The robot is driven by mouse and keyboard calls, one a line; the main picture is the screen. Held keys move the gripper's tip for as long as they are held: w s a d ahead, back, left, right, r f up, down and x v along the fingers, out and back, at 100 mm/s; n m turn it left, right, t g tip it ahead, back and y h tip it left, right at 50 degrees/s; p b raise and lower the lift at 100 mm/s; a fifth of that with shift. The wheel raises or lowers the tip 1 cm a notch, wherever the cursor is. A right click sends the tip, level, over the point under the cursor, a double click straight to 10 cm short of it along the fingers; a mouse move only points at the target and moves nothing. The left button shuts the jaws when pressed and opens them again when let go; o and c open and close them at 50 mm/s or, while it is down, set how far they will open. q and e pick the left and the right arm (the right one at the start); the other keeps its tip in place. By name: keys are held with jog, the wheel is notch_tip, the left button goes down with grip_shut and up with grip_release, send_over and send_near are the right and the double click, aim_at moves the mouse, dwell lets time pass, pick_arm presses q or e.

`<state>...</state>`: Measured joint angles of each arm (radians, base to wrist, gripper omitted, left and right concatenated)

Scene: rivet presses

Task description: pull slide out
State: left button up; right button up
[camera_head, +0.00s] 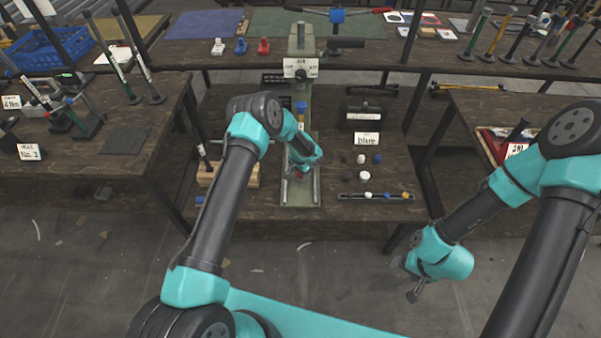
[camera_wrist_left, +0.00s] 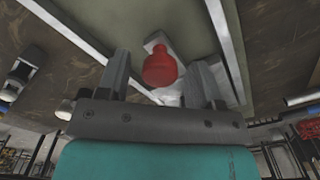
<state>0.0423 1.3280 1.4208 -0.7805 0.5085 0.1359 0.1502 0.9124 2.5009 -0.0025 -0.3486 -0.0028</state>
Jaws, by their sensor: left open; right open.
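The rivet press (camera_head: 301,90) stands upright on the middle bench, with a base (camera_head: 287,198) that has two pale rails. The slide's red knob (camera_wrist_left: 160,68) shows in the left wrist view, on a pale slide part between the rails (camera_wrist_left: 230,50). My left gripper (camera_wrist_left: 160,80) is open, with one finger on each side of the knob; I cannot tell whether either touches it. In the head view my left gripper (camera_head: 299,172) is over the press base and hides most of the slide. My right gripper (camera_head: 408,279) is open and empty above the floor at the right.
A parts strip (camera_head: 376,196) and loose blue, white and black pieces (camera_head: 364,175) lie right of the press base. A wooden block (camera_head: 232,176) stands to its left. The floor in front is clear apart from scraps.

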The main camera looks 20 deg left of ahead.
pick_arm(q)
grip_shut()
dwell(0.6)
jog(key=shift+d, duration=0.1)
